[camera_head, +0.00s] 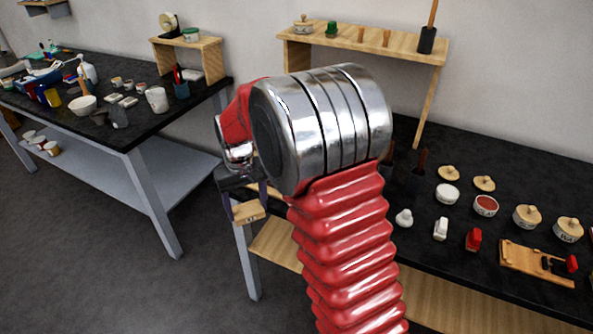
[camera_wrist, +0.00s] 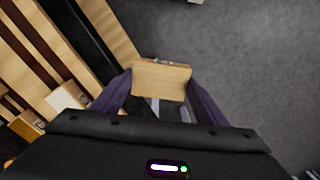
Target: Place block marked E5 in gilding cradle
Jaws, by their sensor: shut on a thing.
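My gripper (camera_head: 246,203) is shut on a pale wooden block (camera_head: 249,212), held in the air off the near left corner of the right dark bench. Dark marks show on the block's face, too small to read as E5. In the wrist view, the block (camera_wrist: 161,82) sits between the two purple fingers of my gripper (camera_wrist: 160,90), with grey floor beyond it. I cannot surely make out the gilding cradle. A wooden board with black and red parts (camera_head: 520,262) lies on the right bench; I cannot tell whether it is the cradle. My arm hides part of this bench.
The right bench (camera_head: 465,258) carries lidded pots (camera_head: 527,216) and small bottles (camera_head: 440,229). A wooden shelf (camera_head: 365,45) stands behind. A cluttered left bench (camera_head: 130,135) stands apart. In the wrist view, wooden slats and another marked block (camera_wrist: 28,126) lie at left.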

